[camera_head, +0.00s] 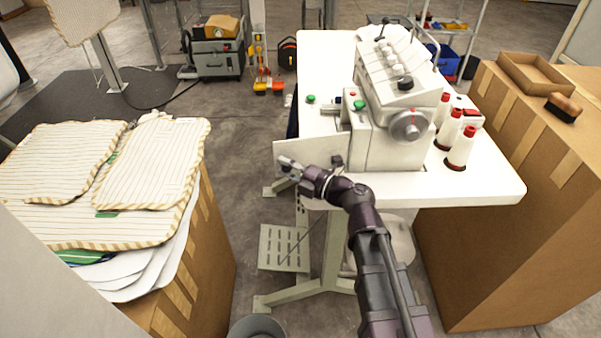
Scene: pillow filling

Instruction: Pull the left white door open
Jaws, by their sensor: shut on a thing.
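The left white door (322,152) looks like a flat white panel at the left of the white sewing machine (385,115), on the near left part of the white table. It stands out at an angle toward the left. My gripper (289,163), at the end of my dark arm reaching up from the bottom, is at the door's outer left end. It is shut on the door there. The exact grip point is small and partly hidden by the fingers. My wrist covers the lower part of the panel.
The white table (480,185) carries spools of white thread with red tops (462,147). A cardboard box with striped pillow covers (150,165) stands left. Another large cardboard box (500,250) stands right. A foot pedal (284,248) and a grey bin (257,327) are below.

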